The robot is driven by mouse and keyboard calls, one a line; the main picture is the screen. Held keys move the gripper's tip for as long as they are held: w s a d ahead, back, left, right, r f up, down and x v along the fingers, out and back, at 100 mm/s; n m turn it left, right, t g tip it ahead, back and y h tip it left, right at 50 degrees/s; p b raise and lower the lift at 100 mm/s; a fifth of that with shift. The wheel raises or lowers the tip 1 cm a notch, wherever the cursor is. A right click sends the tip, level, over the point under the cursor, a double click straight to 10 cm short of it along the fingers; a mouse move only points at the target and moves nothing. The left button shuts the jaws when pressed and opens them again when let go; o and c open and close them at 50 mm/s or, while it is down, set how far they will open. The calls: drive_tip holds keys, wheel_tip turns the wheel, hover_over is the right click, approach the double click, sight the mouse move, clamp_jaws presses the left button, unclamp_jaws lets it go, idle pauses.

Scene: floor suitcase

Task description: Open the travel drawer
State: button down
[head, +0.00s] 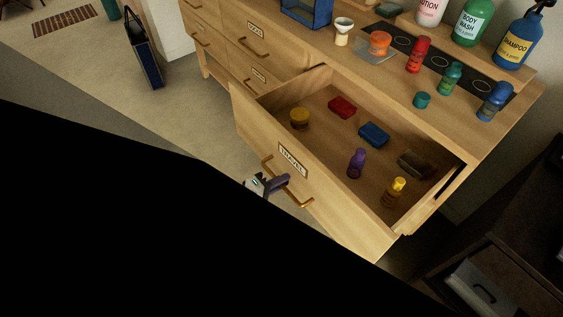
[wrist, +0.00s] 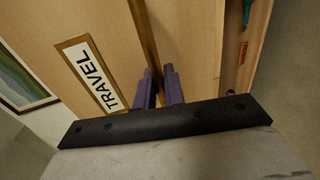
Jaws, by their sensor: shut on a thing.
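The travel drawer (head: 272,140) is pulled well out of the wooden dresser in the head view, with its inside showing. Its front carries a "TRAVEL" label (head: 293,160) and a long brass handle (head: 306,203). The label also shows in the wrist view (wrist: 90,75). My gripper (head: 286,181) is at the drawer front, with its purple fingers shut on the handle. In the wrist view the fingers (wrist: 160,88) close around the brass bar, partly hiding it.
Several bottles stand on the dresser top (head: 447,108).

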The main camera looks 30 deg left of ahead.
drive_tip(key=c, duration=1.6)
unclamp_jaws()
drive_tip(key=shift+o, duration=0.2)
drive_tip(key=b+v, duration=0.2)
drive_tip(key=v, duration=1.2)
drive_tip(key=shift+f, duration=0.1)
